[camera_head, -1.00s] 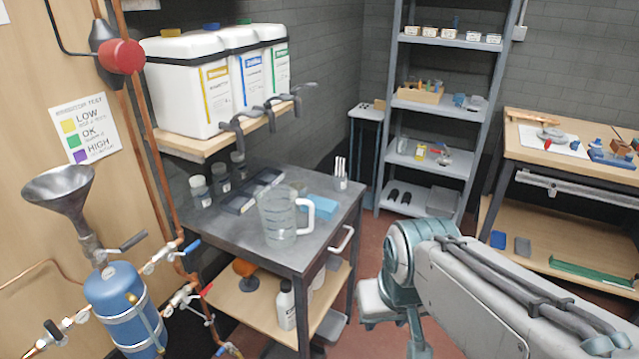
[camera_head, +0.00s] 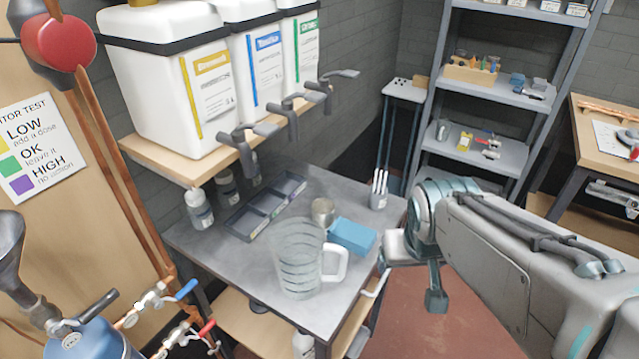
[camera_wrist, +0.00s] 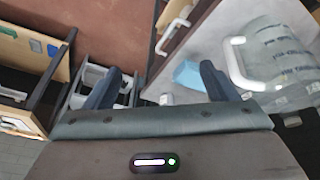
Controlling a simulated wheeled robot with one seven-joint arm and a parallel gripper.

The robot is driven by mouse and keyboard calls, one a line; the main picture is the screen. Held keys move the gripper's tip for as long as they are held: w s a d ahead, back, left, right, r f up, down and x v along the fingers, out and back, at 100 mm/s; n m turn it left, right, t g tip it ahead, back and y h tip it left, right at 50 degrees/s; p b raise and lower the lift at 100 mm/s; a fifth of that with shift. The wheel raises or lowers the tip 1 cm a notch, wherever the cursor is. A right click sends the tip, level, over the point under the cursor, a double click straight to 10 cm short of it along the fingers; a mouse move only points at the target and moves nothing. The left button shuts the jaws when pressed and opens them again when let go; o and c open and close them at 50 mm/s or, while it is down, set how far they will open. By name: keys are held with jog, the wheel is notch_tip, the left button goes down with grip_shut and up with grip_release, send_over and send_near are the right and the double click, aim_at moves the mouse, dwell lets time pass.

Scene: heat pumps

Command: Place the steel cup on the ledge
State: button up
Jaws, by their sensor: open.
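The steel cup (camera_head: 322,212) is a small metal cup standing on the grey cart top (camera_head: 232,252), behind a clear measuring jug (camera_head: 298,262) and beside a blue sponge (camera_head: 352,236). I cannot make out the cup in the wrist view. A wooden ledge (camera_head: 178,166) is on the wall above the cart, under white tanks. My gripper (camera_wrist: 160,84) is open and empty, its two dark fingers apart. In the head view it is right of the cart, apart from the cup, and partly hidden by my arm.
The jug's white handle (camera_head: 335,264) points right. A black divided tray (camera_head: 262,206) and small bottles (camera_head: 199,208) stand at the cart's back left. Tank taps (camera_head: 243,150) overhang the ledge's front.

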jog(key=w+f+n+t+y+b, duration=0.1)
jog(key=w+f+n+t, duration=0.15)
jog(key=w, duration=0.55)
jog(key=w+f+n+t+y+b, duration=0.1)
jog(key=w+f+n+t+b, duration=0.2)
jog(key=w, duration=0.4)
jog(key=a+y, duration=0.1)
jog(key=a, duration=0.1)
jog(key=a+f+t+y, duration=0.1)
jog(key=a+y, duration=0.1)
jog(key=w+a+f+n+t+y, duration=0.1)
jog(key=a+y, duration=0.1)
jog(key=shift+f, duration=0.15)
jog(key=a+y, duration=0.1)
send_near(317, 206)
jog(key=shift+x, duration=3.6)
jog(key=shift+w+d, duration=0.1)
